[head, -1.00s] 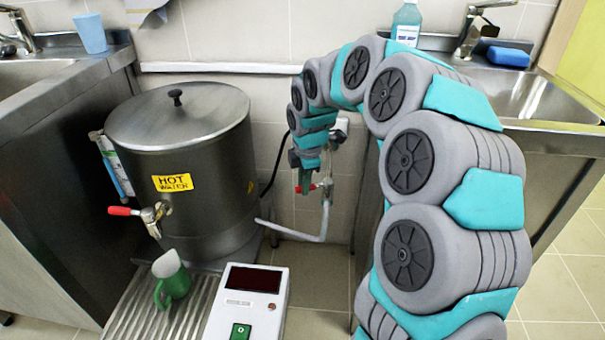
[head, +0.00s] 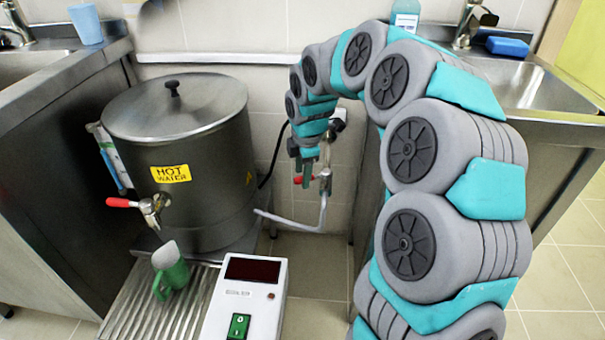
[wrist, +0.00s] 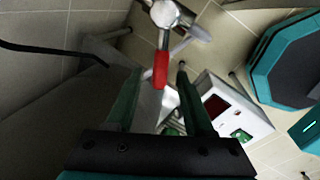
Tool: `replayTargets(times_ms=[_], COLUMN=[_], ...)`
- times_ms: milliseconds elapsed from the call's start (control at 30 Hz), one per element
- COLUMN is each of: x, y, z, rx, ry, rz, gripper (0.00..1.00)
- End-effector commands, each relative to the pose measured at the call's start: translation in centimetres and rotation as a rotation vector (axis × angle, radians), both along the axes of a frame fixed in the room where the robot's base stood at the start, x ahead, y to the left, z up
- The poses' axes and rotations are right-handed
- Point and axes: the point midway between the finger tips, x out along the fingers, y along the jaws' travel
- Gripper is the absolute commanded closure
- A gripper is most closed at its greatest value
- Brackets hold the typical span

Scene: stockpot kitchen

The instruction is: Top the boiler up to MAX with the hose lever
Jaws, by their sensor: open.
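The steel boiler (head: 225,140) with its lid and yellow HOT WATER label stands left of my arm. A gauge tube (head: 109,158) is on its left side; I cannot read the level. The red hose lever (head: 303,180) sits on a metal valve (head: 325,181) at the wall, from which a pale hose (head: 322,215) runs to the boiler's base. My gripper (head: 304,170) is at the lever, pointing down. In the wrist view, the red lever (wrist: 160,70) lies between the open fingertips of my gripper (wrist: 159,80), with no clear contact.
The boiler's own red-handled tap (head: 150,207) is at its front. Sinks flank the boiler.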

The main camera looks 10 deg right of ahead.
Motion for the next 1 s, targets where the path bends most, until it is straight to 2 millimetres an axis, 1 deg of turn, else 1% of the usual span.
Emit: replayTargets(times_ms=[167, 400, 500, 600, 1000], x=[-0.3, -1.1, -1.3, -1.4, -1.4], y=[0.0, -0.1, -0.2, -0.2, -0.2], z=[2.2, 5.9, 6.9, 7.1, 7.1], rx=[0.001, 0.000, 0.000, 0.000, 0.000], ry=[-0.005, -0.004, -0.002, 0.000, 0.000], rz=[-0.001, 0.000, 0.000, 0.000, 0.000], gripper=[0.47, 0.47, 0.47, 0.47, 0.47])
